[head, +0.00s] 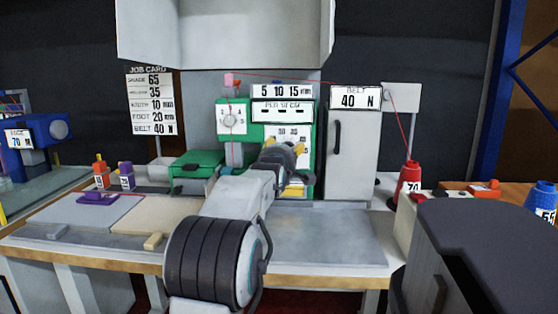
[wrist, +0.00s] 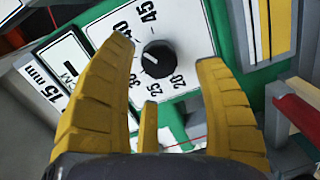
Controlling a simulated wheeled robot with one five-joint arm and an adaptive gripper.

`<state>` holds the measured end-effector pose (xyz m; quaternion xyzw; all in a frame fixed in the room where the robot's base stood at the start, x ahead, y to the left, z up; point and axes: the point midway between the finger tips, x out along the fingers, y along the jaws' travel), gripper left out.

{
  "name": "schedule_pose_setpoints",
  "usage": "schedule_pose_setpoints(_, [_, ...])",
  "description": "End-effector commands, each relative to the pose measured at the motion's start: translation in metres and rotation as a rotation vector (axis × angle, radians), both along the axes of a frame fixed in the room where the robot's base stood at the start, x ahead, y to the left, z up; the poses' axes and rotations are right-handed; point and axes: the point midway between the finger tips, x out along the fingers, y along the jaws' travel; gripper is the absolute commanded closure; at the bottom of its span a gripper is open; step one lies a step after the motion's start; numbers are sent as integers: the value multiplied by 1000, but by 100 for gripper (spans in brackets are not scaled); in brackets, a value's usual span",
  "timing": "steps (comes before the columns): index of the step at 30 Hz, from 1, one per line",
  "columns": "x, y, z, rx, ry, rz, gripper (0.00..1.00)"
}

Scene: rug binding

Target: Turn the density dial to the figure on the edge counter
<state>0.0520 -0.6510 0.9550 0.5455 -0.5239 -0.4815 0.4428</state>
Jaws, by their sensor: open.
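The density dial is a black knob (wrist: 158,58) on a white plate marked 20 to 45. In the wrist view my gripper (wrist: 166,50) is open, its yellow fingers apart with the knob between them in the picture. I cannot tell whether they touch it. The knob's white mark points left, towards the left finger, which hides the scale between 40 and 30. In the head view my gripper (head: 292,165) covers much of the dial plate (head: 288,132). A display above it (head: 282,112) shows only dashes. I cannot identify an edge counter figure.
A job card (head: 149,101) hangs behind the bench (head: 345,245). A smaller dial (head: 230,120) is left of the density plate. A grey cabinet (head: 351,150) labelled 40 N stands right. A red cone (head: 410,178) holds thread running above the machine.

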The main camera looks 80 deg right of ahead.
Motion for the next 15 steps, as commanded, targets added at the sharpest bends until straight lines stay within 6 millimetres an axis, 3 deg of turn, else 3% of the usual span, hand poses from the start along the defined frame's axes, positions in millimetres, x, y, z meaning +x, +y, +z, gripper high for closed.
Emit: schedule_pose_setpoints(15, [2, 73, 5, -1, 0, 2, 37])
